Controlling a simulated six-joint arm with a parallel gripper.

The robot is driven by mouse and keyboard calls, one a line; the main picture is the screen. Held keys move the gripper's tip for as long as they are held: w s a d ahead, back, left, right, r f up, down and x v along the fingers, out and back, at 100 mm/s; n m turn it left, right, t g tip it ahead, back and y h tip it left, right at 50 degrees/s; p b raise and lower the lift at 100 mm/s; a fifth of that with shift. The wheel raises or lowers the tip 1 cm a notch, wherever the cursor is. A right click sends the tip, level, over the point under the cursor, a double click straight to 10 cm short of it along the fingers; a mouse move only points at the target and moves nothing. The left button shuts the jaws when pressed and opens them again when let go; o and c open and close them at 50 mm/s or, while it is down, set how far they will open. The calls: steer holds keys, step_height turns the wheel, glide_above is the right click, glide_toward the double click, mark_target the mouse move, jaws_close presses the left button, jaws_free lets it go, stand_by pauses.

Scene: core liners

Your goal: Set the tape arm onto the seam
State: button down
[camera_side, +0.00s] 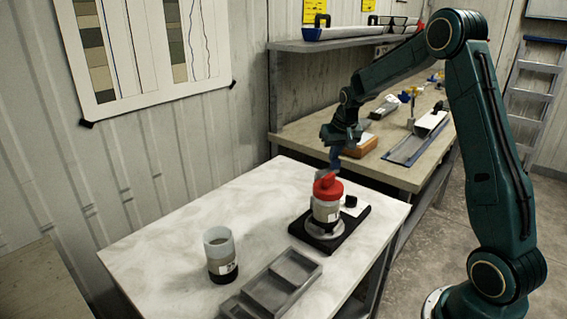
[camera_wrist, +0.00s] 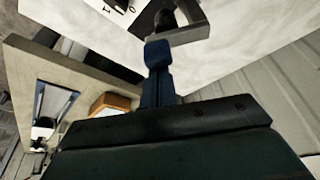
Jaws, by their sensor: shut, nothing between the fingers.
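A pale core liner (camera_side: 326,211) with a red top (camera_side: 327,187) stands upright on a black base (camera_side: 322,243) on the white table. A small grey bar (camera_side: 325,173) shows just above the red top; I cannot tell for sure that it is the tape arm. In the wrist view a grey angled bar (camera_wrist: 188,36) lies just beyond my fingertips. My gripper (camera_side: 335,164) is shut and empty, pointing down above the red top. Its blue fingers (camera_wrist: 157,56) are together in the wrist view. I cannot tell whether they touch the bar. The seam cannot be made out.
A clear cup with a dark bottom (camera_side: 220,257) stands at the left on the white table (camera_side: 165,240). A grey divided tray (camera_side: 306,265) lies at the front edge. A bench (camera_side: 400,175) behind holds an orange block (camera_side: 358,146) and a blue-edged board (camera_side: 405,152).

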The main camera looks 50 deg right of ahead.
steer(key=shift+s+a+m, duration=0.1)
steer(key=shift+s+m, duration=0.15)
steer(key=shift+m, duration=0.15)
steer(key=s+m, duration=0.1)
steer(key=m, duration=0.1)
steer(key=s+a+m+g+h, duration=0.1)
steer(key=m, duration=0.1)
steer(key=shift+a, duration=0.1)
steer(key=m, duration=0.1)
steer(key=s+a+m+g, duration=0.1)
steer(key=m, duration=0.1)
steer(key=a+m, duration=0.1)
steer(key=shift+s+m+g+h, duration=0.15)
steer(key=shift+m+g+h, duration=0.15)
steer(key=shift+m+h, duration=0.1)
steer(key=shift+s+a, duration=0.1)
steer(key=shift+a, duration=0.1)
steer(key=shift+a, duration=0.1)
stand_by(0.3)
